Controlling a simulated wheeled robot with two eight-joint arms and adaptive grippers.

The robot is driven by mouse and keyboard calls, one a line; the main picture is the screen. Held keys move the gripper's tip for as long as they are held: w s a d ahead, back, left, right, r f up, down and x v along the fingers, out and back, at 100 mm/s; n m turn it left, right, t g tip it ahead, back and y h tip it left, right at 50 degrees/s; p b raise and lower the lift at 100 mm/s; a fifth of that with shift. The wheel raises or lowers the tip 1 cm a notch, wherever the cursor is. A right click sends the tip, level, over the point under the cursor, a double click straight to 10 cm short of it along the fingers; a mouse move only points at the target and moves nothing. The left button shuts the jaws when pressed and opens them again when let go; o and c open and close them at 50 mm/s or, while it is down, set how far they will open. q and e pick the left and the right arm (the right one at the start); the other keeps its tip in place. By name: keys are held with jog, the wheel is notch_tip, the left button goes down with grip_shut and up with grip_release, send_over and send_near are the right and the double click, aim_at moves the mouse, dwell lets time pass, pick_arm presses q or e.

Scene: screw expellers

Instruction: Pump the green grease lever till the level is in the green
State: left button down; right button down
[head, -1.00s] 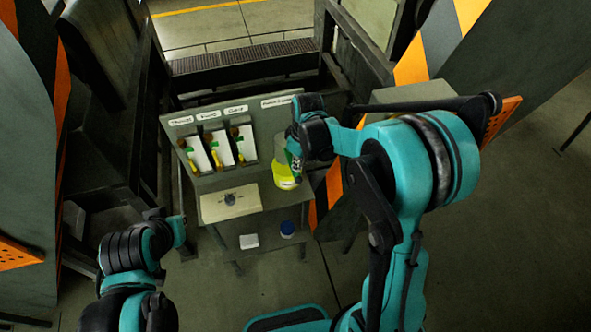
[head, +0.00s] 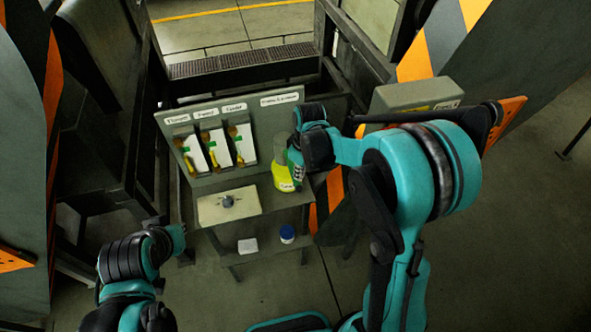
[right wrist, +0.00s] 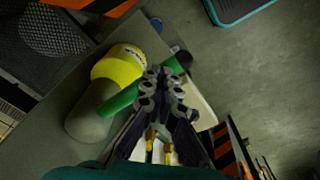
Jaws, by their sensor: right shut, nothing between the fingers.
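The grease pump stands at the right side of the small grey table, with a grey-green upper body and a yellow lower part (head: 283,178). In the right wrist view its yellow part (right wrist: 118,64) is clear. The green lever (right wrist: 125,97) crosses over it there, its dark end beyond my fingers. My right gripper (right wrist: 160,78) is shut and empty, its fingertips at the lever; I cannot tell whether they touch. In the head view my right gripper (head: 297,172) partly covers the pump. My left gripper (head: 178,238) hangs in front of the table, its jaws unclear.
Three labelled gauges (head: 215,148) with yellow and green marks stand on the back panel. A pale box with a knob (head: 228,205) lies on the table. A blue-topped jar (head: 287,233) and white block (head: 247,245) sit on the lower shelf. Striped posts flank the right.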

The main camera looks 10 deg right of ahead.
jog(key=shift+s+d+r, duration=0.25)
jog(key=shift+s+d, duration=0.2)
jog(key=shift+s, duration=0.05)
jog(key=shift+s+d+r, duration=0.2)
jog(key=shift+s+d, duration=0.25)
jog(key=shift+s, duration=0.05)
notch_tip(320, 180, up, 12)
jog(key=shift+s+d, duration=0.45)
